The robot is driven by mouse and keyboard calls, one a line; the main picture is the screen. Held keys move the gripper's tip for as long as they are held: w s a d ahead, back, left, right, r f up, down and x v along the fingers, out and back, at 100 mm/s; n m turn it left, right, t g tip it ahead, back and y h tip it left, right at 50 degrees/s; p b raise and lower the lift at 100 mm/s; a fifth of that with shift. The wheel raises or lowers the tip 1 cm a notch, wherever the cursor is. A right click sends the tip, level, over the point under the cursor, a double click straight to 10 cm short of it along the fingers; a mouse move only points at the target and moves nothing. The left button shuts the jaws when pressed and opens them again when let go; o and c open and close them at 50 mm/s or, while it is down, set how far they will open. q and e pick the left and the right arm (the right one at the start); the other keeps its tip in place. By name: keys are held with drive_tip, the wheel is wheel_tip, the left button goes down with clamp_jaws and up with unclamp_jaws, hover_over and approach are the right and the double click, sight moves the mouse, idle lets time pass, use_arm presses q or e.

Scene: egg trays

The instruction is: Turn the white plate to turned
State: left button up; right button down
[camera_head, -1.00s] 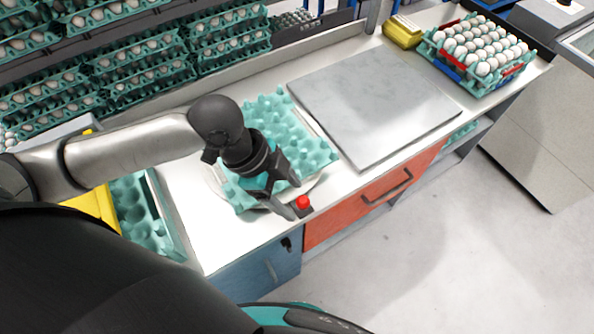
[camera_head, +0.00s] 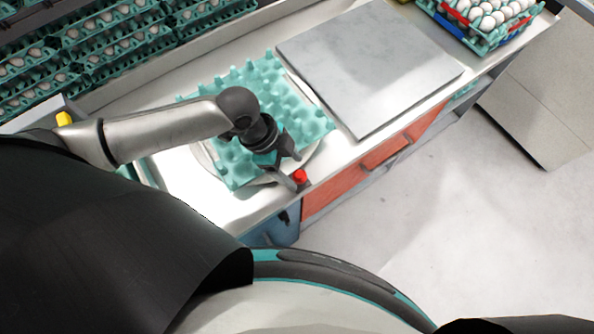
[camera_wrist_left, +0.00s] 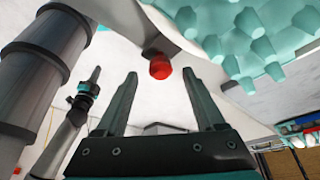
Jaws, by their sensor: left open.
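The round white plate (camera_head: 205,158) lies on the counter, mostly hidden under an empty teal egg tray (camera_head: 238,165). A red knob (camera_head: 300,176) stands at the plate's near right edge. My left gripper (camera_head: 297,171) is at that edge, its fingers open around or just short of the knob.
A grey square slab (camera_head: 370,65) lies on the counter right of the tray. An orange drawer front (camera_head: 345,195) is below the counter edge. Stacked egg trays (camera_head: 110,50) fill the back left. A crate of eggs (camera_head: 485,25) stands at the far right. The floor in front is clear.

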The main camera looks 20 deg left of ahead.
use_arm(q)
drive_tip(key=shift+x, duration=1.45)
clamp_jaws()
idle(0.4)
